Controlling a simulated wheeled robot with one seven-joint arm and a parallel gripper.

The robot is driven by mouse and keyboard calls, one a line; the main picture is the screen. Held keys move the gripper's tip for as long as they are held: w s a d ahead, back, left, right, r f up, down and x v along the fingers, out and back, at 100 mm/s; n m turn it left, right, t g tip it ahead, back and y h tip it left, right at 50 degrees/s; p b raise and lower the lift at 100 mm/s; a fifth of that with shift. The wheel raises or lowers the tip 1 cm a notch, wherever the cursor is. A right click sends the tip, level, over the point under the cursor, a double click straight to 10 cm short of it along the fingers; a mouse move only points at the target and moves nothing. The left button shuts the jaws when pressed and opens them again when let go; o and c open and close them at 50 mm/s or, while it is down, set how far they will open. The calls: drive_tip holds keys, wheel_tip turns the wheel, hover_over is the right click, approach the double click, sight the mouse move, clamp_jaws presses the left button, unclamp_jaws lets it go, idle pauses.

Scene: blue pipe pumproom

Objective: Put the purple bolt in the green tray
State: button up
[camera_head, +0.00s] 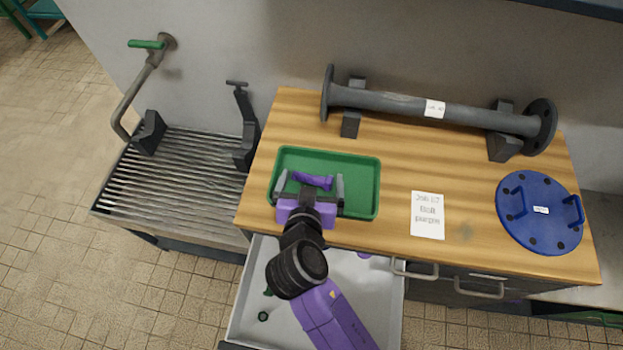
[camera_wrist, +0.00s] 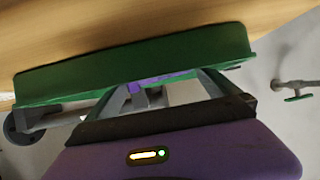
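The purple bolt (camera_head: 313,181) appears to lie on the floor of the green tray (camera_head: 362,170), toward its left side, roughly crosswise. My gripper (camera_head: 311,182) is over the near left part of the tray with its two fingers spread wide. The bolt shows between the fingertips, with a gap at each side in the head view. In the wrist view, a part of the bolt (camera_wrist: 150,84) shows between the open fingers, beyond the green tray's wall (camera_wrist: 60,82); the rest is hidden.
The tray stands on a wooden bench top (camera_head: 400,165). A grey flanged pipe (camera_head: 395,104) lies behind, and a blue round cover (camera_head: 540,225) is at right. A paper label (camera_head: 427,215) lies right of the tray. An open drawer (camera_head: 376,290) with small parts is below my arm.

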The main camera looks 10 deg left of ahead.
drive_tip(key=shift+r, duration=0.1)
drive_tip(key=b+v, duration=0.1)
drive_tip(key=v, duration=1.1)
drive_tip(key=shift+d, duration=0.1)
drive_tip(key=s+d+f+n+y, duration=0.1)
drive_tip(key=s+d+f, duration=0.25)
drive_tip(key=d, duration=0.35)
drive_tip(key=s+d+f+n+y, duration=0.1)
drive_tip(key=s+d+f, duration=0.2)
drive_tip(key=s+d, duration=0.25)
drive_tip(key=s+d+r+m+t+h, duration=0.2)
drive_tip(key=s+d+r, duration=0.9)
drive_tip(key=d, duration=0.1)
drive_tip(key=shift+s+d+r+t, duration=0.2)
drive_tip(key=shift+s+r+t, duration=0.05)
drive_tip(key=shift+t, duration=0.15)
drive_tip(key=shift+a, duration=0.1)
